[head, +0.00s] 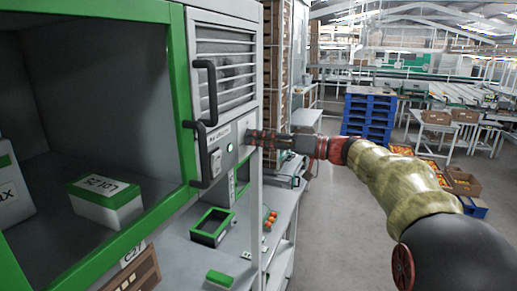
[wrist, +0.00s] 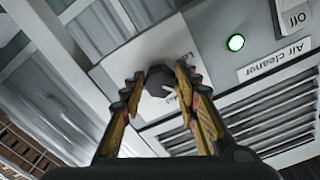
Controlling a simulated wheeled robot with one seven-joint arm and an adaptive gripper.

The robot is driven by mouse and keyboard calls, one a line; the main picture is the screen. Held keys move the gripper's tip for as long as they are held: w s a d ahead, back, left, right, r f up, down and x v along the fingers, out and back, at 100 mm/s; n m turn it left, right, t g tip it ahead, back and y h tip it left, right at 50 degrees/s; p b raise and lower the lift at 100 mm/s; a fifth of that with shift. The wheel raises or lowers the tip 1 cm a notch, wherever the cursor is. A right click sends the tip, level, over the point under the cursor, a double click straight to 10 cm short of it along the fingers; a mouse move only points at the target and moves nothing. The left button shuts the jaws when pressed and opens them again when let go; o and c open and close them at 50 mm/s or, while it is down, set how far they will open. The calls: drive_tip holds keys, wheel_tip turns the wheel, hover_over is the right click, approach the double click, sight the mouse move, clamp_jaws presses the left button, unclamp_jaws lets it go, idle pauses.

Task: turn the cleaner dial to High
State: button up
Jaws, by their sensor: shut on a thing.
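The cleaner dial (wrist: 158,80) is a dark round knob on a pale panel plate in the wrist view. My gripper (wrist: 156,82) has its two fingers on either side of the dial and is shut on it. Part of the lettering beside the dial is covered by the fingers, so I cannot read its setting. In the head view my gripper (head: 252,137) reaches in from the right to the cabinet's control panel (head: 225,150), and the dial is hidden behind it. A lit green lamp (wrist: 235,43) and an "Air cleaner" label (wrist: 274,61) are on the same panel.
An On/Off switch (wrist: 296,17) is near the lamp. Black handles (head: 211,92) stick out from the cabinet left of my gripper. A bench (head: 233,232) below holds a green-edged tray (head: 212,227) and tomatoes (head: 270,219).

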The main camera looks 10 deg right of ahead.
drive_tip(key=m, duration=0.5)
drive_tip(key=shift+r+m+b, duration=0.15)
drive_tip(key=shift+m+b, duration=0.15)
drive_tip(key=m+p, duration=1.2)
drive_tip(key=m, duration=0.6)
drive_tip(key=shift+r, duration=0.2)
drive_tip(key=shift+m, duration=0.3)
drive_tip(key=shift+f, duration=0.1)
drive_tip(key=o, duration=1.2)
drive_tip(key=shift+c, duration=0.2)
drive_tip(key=shift+d, duration=0.1)
